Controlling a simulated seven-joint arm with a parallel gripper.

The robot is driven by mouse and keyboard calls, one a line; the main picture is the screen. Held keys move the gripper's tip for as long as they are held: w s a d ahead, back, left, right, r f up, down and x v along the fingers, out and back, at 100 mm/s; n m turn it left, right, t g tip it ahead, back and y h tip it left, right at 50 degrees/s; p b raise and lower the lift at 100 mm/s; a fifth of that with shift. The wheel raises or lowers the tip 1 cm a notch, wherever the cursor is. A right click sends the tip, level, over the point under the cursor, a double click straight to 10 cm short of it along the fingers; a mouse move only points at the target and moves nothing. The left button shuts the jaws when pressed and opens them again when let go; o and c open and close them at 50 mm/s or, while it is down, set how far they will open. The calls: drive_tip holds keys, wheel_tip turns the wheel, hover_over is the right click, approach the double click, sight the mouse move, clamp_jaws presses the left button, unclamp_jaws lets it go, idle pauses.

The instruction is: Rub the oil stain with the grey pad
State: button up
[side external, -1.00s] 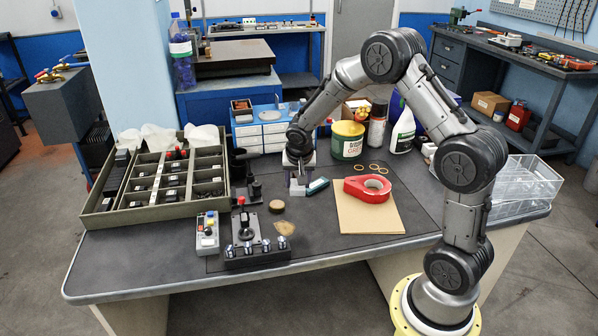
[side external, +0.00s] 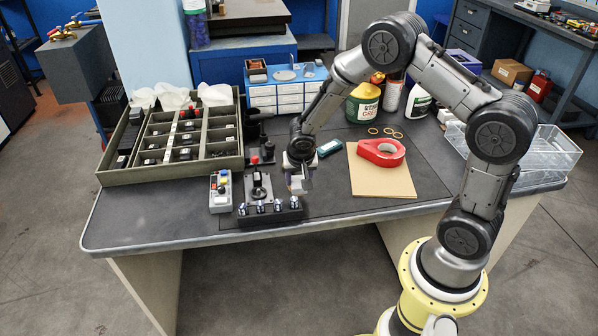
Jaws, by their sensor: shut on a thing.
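My gripper (side external: 298,184) points down, low over the dark mat near the front of the bench, just behind the right end of a black block with several silver knobs. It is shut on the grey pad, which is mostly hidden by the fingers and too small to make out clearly. The oil stain cannot be seen now; my gripper covers the place where a brownish patch showed earlier. I cannot tell whether the pad touches the surface.
The knobbed block (side external: 269,214) stands close in front. A button box (side external: 221,191) and a divided tray (side external: 116,163) are at the left. A small green block (side external: 329,148) lies behind.

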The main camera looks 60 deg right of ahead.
drive_tip(key=shift+f, duration=1.85)
drive_tip(key=shift+w+d, duration=0.55)
drive_tip(key=shift+d, duration=0.05)
drive_tip(key=shift+w+d+f, duration=0.2)
drive_tip(key=shift+w+d, duration=0.05)
drive_tip(key=shift+w+d+r, duration=0.1)
drive_tip(key=shift+w+d, duration=1.65)
drive_tip(key=shift+s+a, duration=2.6)
drive_tip(key=shift+a, duration=0.05)
drive_tip(key=shift+w, duration=0.25)
drive_tip(key=shift+w+d, duration=2.55)
drive_tip(key=shift+s+a, duration=2.7)
drive_tip(key=shift+r, duration=4.1)
drive_tip(key=shift+d, duration=0.1)
